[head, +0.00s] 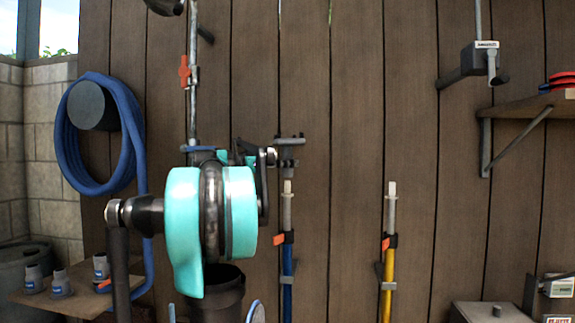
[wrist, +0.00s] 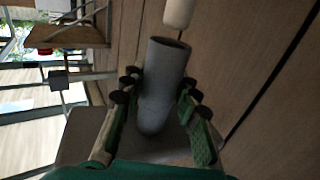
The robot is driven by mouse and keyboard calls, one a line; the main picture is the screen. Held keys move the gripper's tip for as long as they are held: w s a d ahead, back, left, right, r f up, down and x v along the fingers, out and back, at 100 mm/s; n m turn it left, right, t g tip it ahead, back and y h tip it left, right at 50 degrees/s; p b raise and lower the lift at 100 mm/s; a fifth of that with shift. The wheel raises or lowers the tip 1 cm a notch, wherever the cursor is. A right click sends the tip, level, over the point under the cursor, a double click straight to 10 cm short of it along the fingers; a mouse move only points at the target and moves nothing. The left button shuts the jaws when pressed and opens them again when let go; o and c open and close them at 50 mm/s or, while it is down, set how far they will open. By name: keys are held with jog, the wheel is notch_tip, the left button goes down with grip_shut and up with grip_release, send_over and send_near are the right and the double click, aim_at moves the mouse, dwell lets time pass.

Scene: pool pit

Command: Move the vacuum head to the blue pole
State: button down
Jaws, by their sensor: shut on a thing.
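In the wrist view my gripper (wrist: 160,88) is shut on the vacuum head (wrist: 164,62), with its green fingers on both sides of a grey, open-ended tube. A pale, blunt tip (wrist: 178,12) shows just beyond the tube's open mouth, apart from it; I cannot tell which pole it is on. In the head view the blue pole (head: 287,268) stands upright against the wall, with a grey upper part and a white tip (head: 288,187). My gripper (head: 290,150) shows small and dark just above that tip, partly behind my teal arm. The vacuum head is hard to make out there.
A yellow pole (head: 387,285) stands upright to the right of the blue one. A coiled blue hose (head: 128,130) hangs at the left. A shelf with grey fittings (head: 62,285) is at lower left. A wall shelf (head: 530,108) juts out at right. The wall between the poles is clear.

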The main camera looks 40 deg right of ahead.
aim_at(287, 173)
jog(key=shift+f, duration=0.65)
jog(key=shift+f, duration=0.75)
jog(key=shift+f, duration=0.25)
dwell(0.4)
jog(key=shift+f, duration=0.6)
jog(key=shift+f, duration=0.4)
dwell(0.5)
jog(key=c, duration=1)
grip_release()
jog(key=shift+c, duration=0.2)
jog(key=shift+o, duration=0.2)
